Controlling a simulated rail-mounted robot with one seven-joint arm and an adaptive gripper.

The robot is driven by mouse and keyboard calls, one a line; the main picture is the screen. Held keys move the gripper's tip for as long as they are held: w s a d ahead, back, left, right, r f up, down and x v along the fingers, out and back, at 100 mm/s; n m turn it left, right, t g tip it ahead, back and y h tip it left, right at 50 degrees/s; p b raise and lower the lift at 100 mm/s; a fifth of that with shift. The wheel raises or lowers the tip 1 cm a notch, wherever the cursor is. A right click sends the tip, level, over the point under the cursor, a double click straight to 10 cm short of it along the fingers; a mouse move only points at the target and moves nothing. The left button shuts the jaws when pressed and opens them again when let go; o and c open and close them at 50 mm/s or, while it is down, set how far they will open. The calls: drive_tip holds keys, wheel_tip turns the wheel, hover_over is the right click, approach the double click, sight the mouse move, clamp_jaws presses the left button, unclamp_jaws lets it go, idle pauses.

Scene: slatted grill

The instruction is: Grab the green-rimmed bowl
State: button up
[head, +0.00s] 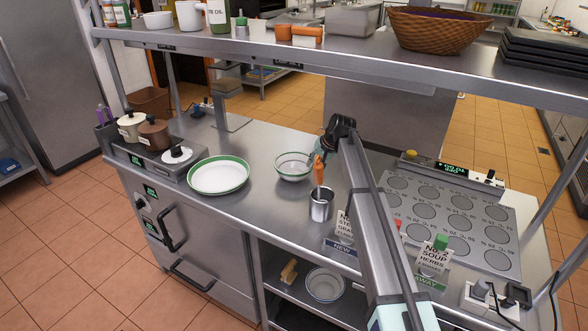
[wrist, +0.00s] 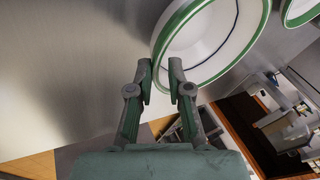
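The green-rimmed bowl (head: 293,172) stands on the steel counter in the head view, right of a wider white dish with a green rim (head: 218,177). In the wrist view a large white, green-rimmed dish (wrist: 218,45) lies just beyond my gripper (wrist: 159,72). A second green-rimmed dish (wrist: 303,8) is cut off at the upper right. I cannot tell for sure which dish is which there. My gripper's two fingers are apart and empty, with the near dish's rim showing past the gap. In the head view the arm ends near the bowl, and the fingers are not clear.
A metal cup (head: 320,206) with an orange-handled utensil stands in front of the bowl. The slatted grill's round-marked panel (head: 440,217) lies right of my arm. An overhead shelf (head: 340,62) crosses above the counter. Lidded pots (head: 153,136) stand at the left.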

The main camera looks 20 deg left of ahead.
sight(294, 169)
drive_tip(key=shift+p+x, duration=1.25)
drive_tip(key=shift+x, duration=1.5)
drive_tip(key=shift+s, duration=0.1)
clamp_jaws()
